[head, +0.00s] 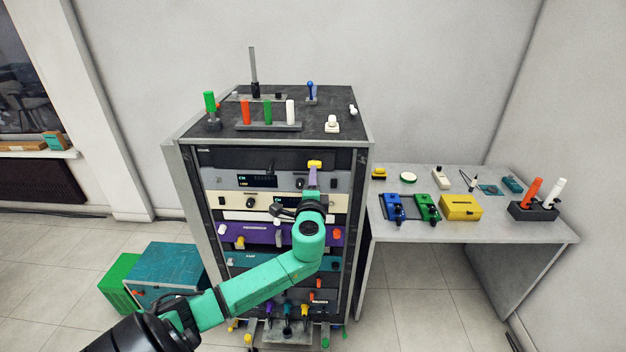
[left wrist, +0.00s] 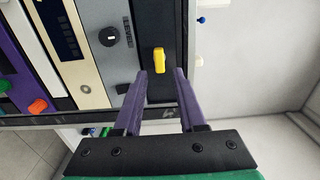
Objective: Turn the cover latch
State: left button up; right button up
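The cover latch is a small yellow piece (head: 314,163) on the dark top panel of the rack front. It also shows in the left wrist view (left wrist: 159,59), where it stands out from the dark panel. My left gripper (head: 313,172) is at the upper front of the rack. In the left wrist view its two purple fingers (left wrist: 166,74) are apart, with the latch's near end at the gap between the tips. A small gap shows on the right side; contact on the left cannot be told. My right gripper is not in view.
The rack (head: 340,124) has several knobs and buttons below the latch, and switches and sticks on top. A grey table (head: 420,230) with coloured boxes and handles stands to the right. Green and teal boxes (head: 168,268) sit on the floor at left.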

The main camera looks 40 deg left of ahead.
aim_at(315, 164)
pick_arm(q)
jog(key=b+x, duration=0.2)
jog(key=x, duration=0.4)
jog(key=shift+f, duration=0.1)
grip_shut()
jog(key=m, duration=1.6)
jog(key=shift+m, duration=0.4)
jog(key=shift+c, duration=0.7)
grip_release()
jog(key=shift+m, duration=0.5)
jog(key=o, duration=0.4)
jog(key=shift+s, duration=0.1)
